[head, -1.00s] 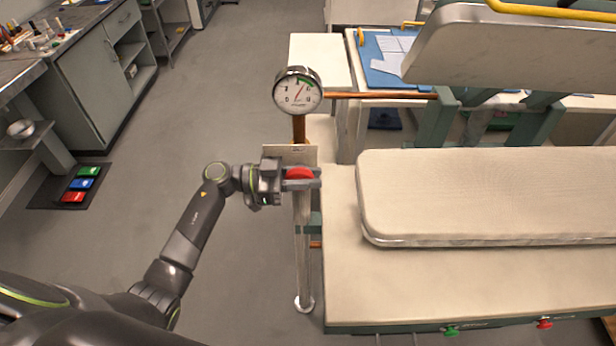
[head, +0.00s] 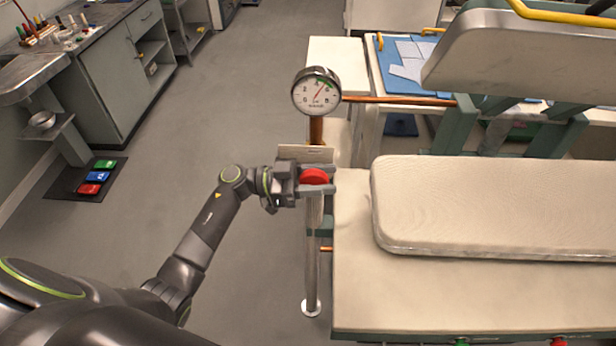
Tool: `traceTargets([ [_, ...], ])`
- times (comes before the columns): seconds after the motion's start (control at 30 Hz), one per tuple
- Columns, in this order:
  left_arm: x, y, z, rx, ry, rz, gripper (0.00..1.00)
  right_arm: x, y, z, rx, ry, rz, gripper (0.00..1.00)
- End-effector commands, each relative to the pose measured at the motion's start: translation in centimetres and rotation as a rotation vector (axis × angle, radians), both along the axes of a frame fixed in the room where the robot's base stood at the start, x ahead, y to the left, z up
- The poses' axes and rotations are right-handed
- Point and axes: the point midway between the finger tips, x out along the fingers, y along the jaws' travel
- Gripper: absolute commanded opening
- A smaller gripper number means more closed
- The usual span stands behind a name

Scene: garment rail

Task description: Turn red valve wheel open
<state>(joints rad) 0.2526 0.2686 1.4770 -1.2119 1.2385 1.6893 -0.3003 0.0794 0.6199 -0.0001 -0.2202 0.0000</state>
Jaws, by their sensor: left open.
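The red valve wheel (head: 314,176) sits on a vertical pipe (head: 312,270) at the left end of the pale press table. My left gripper (head: 319,181) reaches in from the left at the wheel. Its fingers are open, with one on the far side and one on the near side of the wheel. I cannot tell whether they touch it. A round dial gauge (head: 316,92) stands above the wheel, its red needle pointing up and right towards a green band. My right gripper is not in view.
A pale plate (head: 305,153) stands just behind the wheel. A copper pipe (head: 400,100) runs right from the gauge. The padded press board (head: 490,205) lies to the right, below a raised upper plate (head: 530,60).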

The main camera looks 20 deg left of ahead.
Motion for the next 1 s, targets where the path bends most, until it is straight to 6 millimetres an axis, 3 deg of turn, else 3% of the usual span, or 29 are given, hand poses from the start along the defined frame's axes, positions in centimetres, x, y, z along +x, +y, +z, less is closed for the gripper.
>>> traceTargets([
  [0.27, -0.4, 1.6, -0.6, 0.004, 0.001, 0.002, 0.43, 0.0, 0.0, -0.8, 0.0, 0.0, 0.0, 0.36],
  [0.8, -3.6, 12.6, -2.2, 0.005, 0.003, 0.001, 0.43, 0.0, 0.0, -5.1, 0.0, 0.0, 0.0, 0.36],
  [1.0, -4.4, 15.5, -2.5, 0.003, 0.002, 0.0, 0.43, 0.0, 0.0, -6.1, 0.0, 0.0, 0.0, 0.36],
])
